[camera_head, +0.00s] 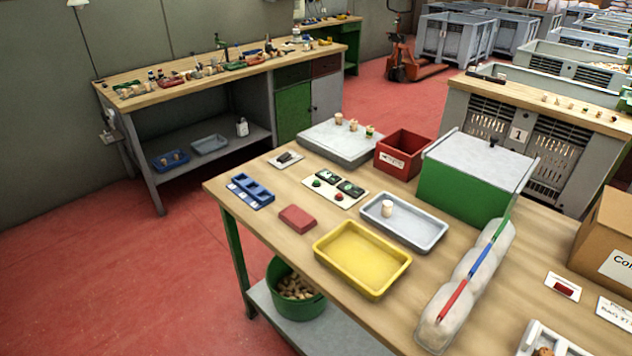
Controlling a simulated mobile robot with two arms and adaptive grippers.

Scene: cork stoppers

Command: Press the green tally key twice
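The tally panel is a pale plate (331,205) lying on the near wooden table. It carries a small round green key (317,183) at its left and a round red key (339,197) to the right of it. Two dark counter blocks, one behind the green key (326,176) and one behind the red key (350,188), bear marks too small to read. Nothing touches or covers the green key. Neither of my grippers is in view.
Around the panel are a blue slotted holder (238,200), a dark red block (297,218), a grey tray (428,240) with one cork, a yellow tray (360,285), a grey slab (330,151) with corks, a red bin (405,167) and a green box (458,197). The space above the panel is clear.

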